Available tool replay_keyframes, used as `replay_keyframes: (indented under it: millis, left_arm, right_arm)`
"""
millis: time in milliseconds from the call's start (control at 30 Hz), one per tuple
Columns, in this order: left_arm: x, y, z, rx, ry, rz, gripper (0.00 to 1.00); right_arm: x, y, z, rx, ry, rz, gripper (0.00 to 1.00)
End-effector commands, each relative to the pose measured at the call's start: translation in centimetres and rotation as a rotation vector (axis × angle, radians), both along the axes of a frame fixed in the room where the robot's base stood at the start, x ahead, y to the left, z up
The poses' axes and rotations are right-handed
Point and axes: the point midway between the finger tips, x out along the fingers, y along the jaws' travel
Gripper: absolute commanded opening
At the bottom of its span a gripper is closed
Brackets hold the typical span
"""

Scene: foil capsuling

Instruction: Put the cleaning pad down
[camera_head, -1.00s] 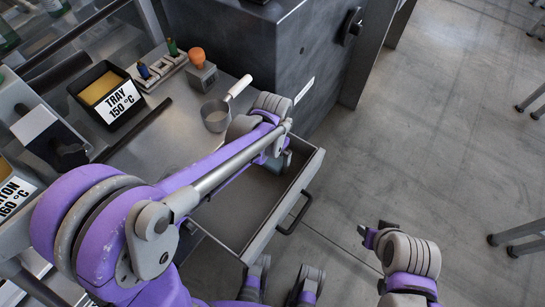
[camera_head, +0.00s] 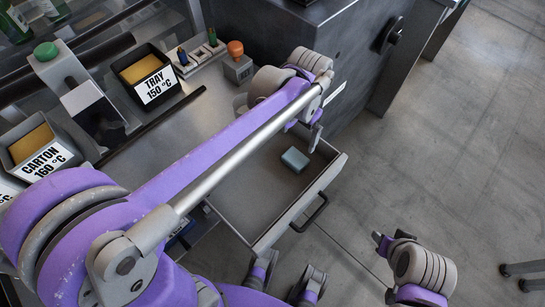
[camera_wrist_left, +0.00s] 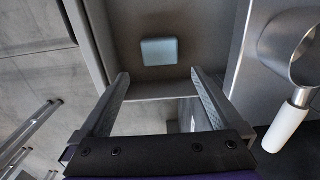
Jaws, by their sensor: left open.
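The cleaning pad (camera_head: 295,159) is a small blue-grey block lying on the floor of the open drawer (camera_head: 331,172). The pad (camera_wrist_left: 160,51) also shows in the left wrist view, beyond the fingertips and apart from them. My left gripper (camera_head: 316,132) is above the drawer's back part, near the grey cabinet. In the left wrist view the left gripper (camera_wrist_left: 160,75) has its fingers spread with nothing between them. My right gripper (camera_head: 381,242) is over the floor at the lower right, away from the drawer; its jaws are too unclear to read.
The grey cabinet (camera_head: 350,85) borders the drawer.

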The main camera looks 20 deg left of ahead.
Motion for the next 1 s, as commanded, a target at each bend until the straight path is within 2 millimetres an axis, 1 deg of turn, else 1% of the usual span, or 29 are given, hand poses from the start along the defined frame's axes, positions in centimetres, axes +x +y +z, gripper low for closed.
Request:
replay_keyframes:
  millis: [67,167,267,300,400,500,600,733,1000]
  left_arm:
    - [-0.9,0.5,0.1,-0.002,-0.017,0.017,1.0]
    - [-3.0,1.6,0.0,-0.011,-0.07,0.059,1.0]
    - [-6.0,3.0,-0.4,-0.024,-0.148,0.123,1.0]
    - [-7.3,3.6,-0.7,-0.03,-0.182,0.152,1.0]
    - [-10.3,4.7,-1.8,-0.045,-0.265,0.217,1.0]
    - [-12.7,5.5,-3.1,-0.057,-0.334,0.271,1.0]
    - [-14.4,6.1,-4.2,-0.067,-0.385,0.31,1.0]
    - [-15.4,6.4,-5.0,-0.074,-0.42,0.335,1.0]
    - [-15.5,6.5,-5.1,-0.076,-0.428,0.341,1.0]
  right_arm:
    - [0.0,0.0,0.0,0.0,0.0,0.0,0.47]
    - [0.0,0.0,0.0,0.0,0.0,0.0,0.47]
    - [0.0,0.0,0.0,0.0,0.0,0.0,0.47]
    - [0.0,0.0,0.0,0.0,0.0,0.0,0.47]
    - [0.0,0.0,0.0,0.0,0.0,0.0,0.47]
    - [0.0,0.0,0.0,0.0,0.0,0.0,0.47]
    - [0.0,0.0,0.0,0.0,0.0,0.0,0.47]
    - [0.0,0.0,0.0,0.0,0.0,0.0,0.47]
    - [0.0,0.0,0.0,0.0,0.0,0.0,0.47]
